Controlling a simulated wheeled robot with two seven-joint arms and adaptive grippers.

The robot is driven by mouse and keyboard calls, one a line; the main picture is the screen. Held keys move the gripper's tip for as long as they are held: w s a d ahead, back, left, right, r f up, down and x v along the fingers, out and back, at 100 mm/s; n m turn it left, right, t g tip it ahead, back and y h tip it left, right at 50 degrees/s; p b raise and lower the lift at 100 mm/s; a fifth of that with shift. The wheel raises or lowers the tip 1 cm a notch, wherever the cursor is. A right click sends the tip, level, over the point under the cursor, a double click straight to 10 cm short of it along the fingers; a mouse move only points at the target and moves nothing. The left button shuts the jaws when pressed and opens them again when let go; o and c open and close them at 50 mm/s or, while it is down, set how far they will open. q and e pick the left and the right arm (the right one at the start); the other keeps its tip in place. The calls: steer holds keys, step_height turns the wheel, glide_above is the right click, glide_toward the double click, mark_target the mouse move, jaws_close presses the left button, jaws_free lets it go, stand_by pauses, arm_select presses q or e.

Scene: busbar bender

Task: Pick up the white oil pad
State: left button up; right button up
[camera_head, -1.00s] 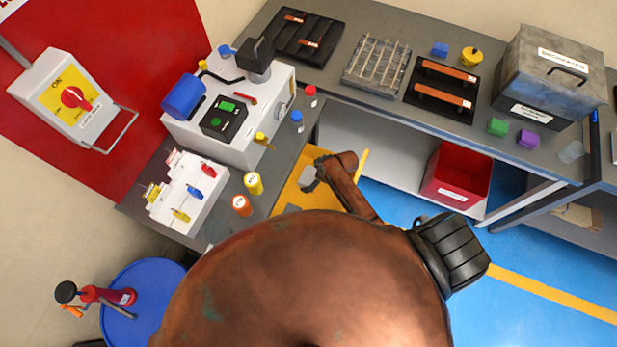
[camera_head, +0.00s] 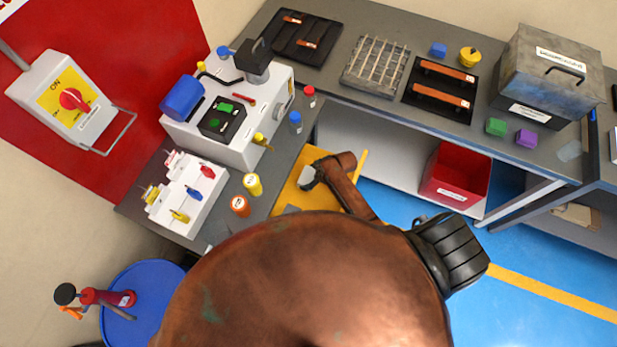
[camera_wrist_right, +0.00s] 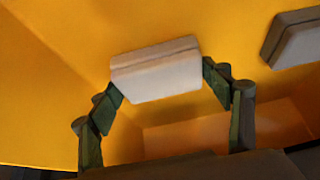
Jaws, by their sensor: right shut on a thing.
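The white oil pad (camera_wrist_right: 155,68) is a pale block with a seam along its side, seen in the right wrist view. My right gripper (camera_wrist_right: 163,80) is shut on it, one dark green fingertip at each end. In the head view the pad (camera_head: 307,178) shows as a small pale patch at the end of my right arm, over the yellow surface (camera_head: 289,192). The fingers are hard to make out there. I cannot tell whether the pad touches the yellow surface. My left gripper is not in view.
A second, greyer pad (camera_wrist_right: 294,38) lies on the yellow surface at the right of the wrist view. The grey bench (camera_head: 335,88) with the white machine (camera_head: 235,141) stands behind. A red bin (camera_head: 457,176) sits under the bench. Blue floor is open at right.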

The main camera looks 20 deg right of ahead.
mark_target(305, 175)
steer(key=shift+r, duration=0.5)
step_height(305, 175, up, 3)
steer(key=shift+d+f+p, duration=0.1)
steer(key=shift+f+p, duration=0.1)
steer(key=shift+p, duration=0.1)
steer(key=s+d+r+p, duration=0.1)
steer(key=s+d+r, duration=0.4)
steer(key=s+r, duration=0.4)
steer(key=s, duration=0.4)
steer(key=shift+r+p, duration=0.2)
steer(key=shift+p, duration=0.15)
steer(key=shift+d, duration=0.1)
